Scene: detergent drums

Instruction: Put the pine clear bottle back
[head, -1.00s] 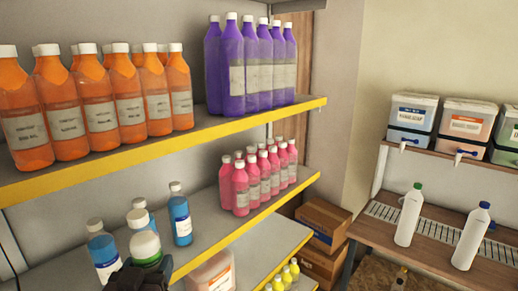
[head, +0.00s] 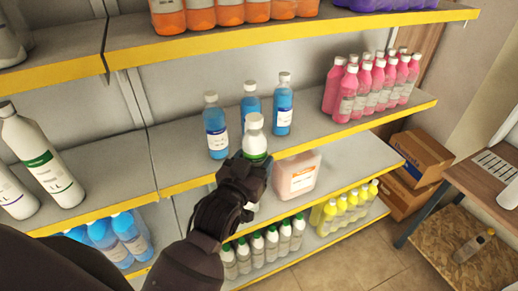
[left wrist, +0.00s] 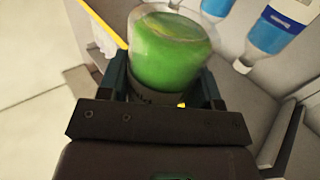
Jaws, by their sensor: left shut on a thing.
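My left gripper (head: 250,172) is shut on a bottle (head: 255,145) with a white cap and green in it. In the head view it is held upright in front of the middle shelf's edge, and the gripper hides most of its body. In the left wrist view the bottle's green part (left wrist: 170,55) sits between the two fingers of the left gripper (left wrist: 163,88). Behind it on the middle shelf stand blue bottles (head: 216,140). My right gripper is not in view.
Pink bottles (head: 365,90) stand right on the middle shelf (head: 330,142), with bare shelf beside the blue ones. Below are green-capped bottles (head: 258,250), a pinkish container (head: 297,178) and yellow bottles (head: 340,208). White bottles (head: 38,160) stand at left. A wooden bench (head: 490,185) is at right.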

